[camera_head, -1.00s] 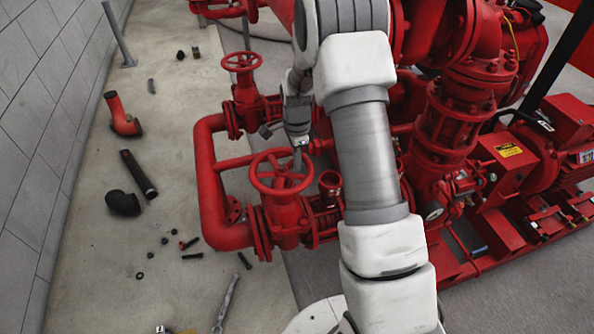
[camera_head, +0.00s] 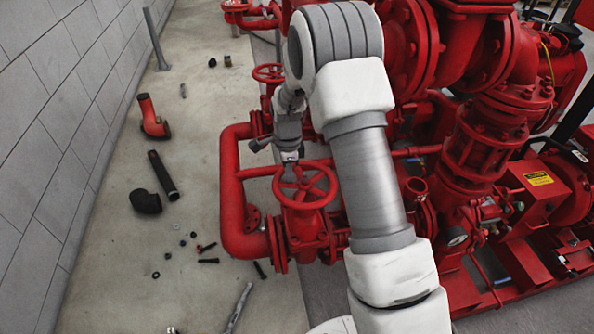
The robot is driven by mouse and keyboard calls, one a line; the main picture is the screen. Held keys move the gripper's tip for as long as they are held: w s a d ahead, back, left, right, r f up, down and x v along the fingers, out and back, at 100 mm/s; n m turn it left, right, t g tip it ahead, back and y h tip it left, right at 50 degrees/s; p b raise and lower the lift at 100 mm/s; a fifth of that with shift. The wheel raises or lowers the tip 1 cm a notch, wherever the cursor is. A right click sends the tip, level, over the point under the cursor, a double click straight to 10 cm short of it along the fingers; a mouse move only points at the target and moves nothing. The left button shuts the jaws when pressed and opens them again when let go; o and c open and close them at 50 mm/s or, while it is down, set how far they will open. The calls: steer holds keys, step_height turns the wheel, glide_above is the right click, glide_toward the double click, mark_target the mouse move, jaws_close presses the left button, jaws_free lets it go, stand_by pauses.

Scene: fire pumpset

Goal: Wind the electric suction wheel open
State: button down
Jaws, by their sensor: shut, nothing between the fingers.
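A red spoked handwheel (camera_head: 304,187) sits on top of a red valve low in the middle. A second red handwheel (camera_head: 268,73) stands farther back, partly hidden by my arm. No readable label shows which one is the electric suction wheel. My gripper (camera_head: 290,159) points down at the far-left part of the near wheel's rim. It is shut with nothing between its fingers. The fingertips are small and partly hidden, so I cannot tell whether they touch the rim or a spoke.
Red pipework and the pump (camera_head: 485,130) fill the right side, close to my arm. A grey block wall (camera_head: 60,110) runs along the left. A red elbow pipe (camera_head: 152,117), a black pipe (camera_head: 163,176), a black elbow (camera_head: 145,201) and small fittings lie on the floor.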

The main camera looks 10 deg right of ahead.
steer(key=s, duration=0.5)
steer(key=shift+a, duration=0.1)
steer(key=d, duration=0.1)
steer(key=s+d, duration=0.1)
steer(key=d, duration=0.1)
steer(key=s+d, duration=0.1)
steer(key=d, duration=0.1)
steer(key=shift+p, duration=0.3)
steer(key=w, duration=0.3)
steer(key=w+d+p, duration=0.1)
steer(key=w, duration=0.4)
steer(key=shift+w+d, duration=0.35)
steer(key=shift+d, duration=0.05)
steer(key=shift+w+a, duration=0.1)
steer(key=shift+a, duration=0.2)
steer(key=shift+s+d+p, duration=0.3)
steer(key=shift+d+p, duration=0.05)
steer(key=shift+d, duration=0.05)
step_height(320, 180, up, 8)
steer(key=p, duration=0.5)
steer(key=shift+p, duration=0.35)
steer(key=shift+s, duration=0.1)
